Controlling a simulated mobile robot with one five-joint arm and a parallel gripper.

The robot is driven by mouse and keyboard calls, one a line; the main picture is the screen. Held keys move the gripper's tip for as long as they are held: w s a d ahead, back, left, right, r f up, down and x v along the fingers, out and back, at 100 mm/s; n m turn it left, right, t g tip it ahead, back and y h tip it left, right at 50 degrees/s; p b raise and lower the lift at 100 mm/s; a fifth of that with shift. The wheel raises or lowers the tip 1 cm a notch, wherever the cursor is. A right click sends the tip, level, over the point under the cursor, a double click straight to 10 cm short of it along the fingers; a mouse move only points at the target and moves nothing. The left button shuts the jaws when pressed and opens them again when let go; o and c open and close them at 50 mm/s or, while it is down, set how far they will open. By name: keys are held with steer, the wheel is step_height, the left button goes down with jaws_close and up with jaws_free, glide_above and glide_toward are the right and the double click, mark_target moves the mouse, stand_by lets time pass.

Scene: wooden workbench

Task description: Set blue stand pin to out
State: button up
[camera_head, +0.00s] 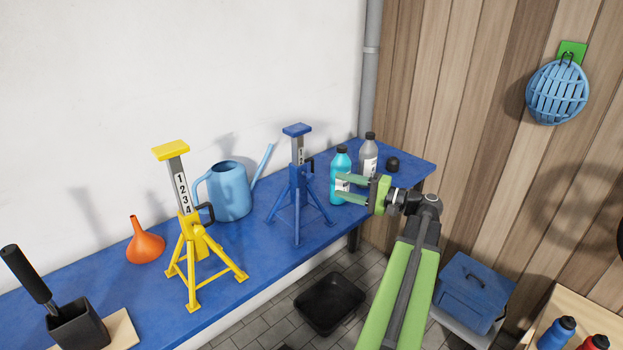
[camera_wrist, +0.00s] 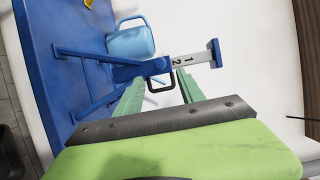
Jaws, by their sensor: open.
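The blue stand (camera_head: 297,188) stands upright on the blue bench, with a grey numbered post and a flat blue top. Its pin, a black loop handle (camera_head: 310,166), sits at the collar on the stand's right side. In the wrist view the stand lies sideways, with 1 and 2 showing on the post, and the pin's loop (camera_wrist: 161,90) appears between my fingertips. How deep the pin sits is hidden. My gripper (camera_head: 340,187) is open and points left towards the stand, right of the pin. I see no contact with the pin.
A teal bottle (camera_head: 341,180) and a grey bottle (camera_head: 368,157) stand close behind my gripper. A yellow stand (camera_head: 192,235), a blue watering can (camera_head: 228,192) and an orange funnel (camera_head: 145,244) are further left on the bench (camera_head: 250,255). A black tray (camera_head: 329,302) lies on the floor.

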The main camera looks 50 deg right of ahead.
mark_target(313, 179)
steer(key=x, duration=1)
steer(key=shift+w+a, duration=0.15)
steer(key=shift+w, duration=0.2)
jaws_close()
stand_by(0.8)
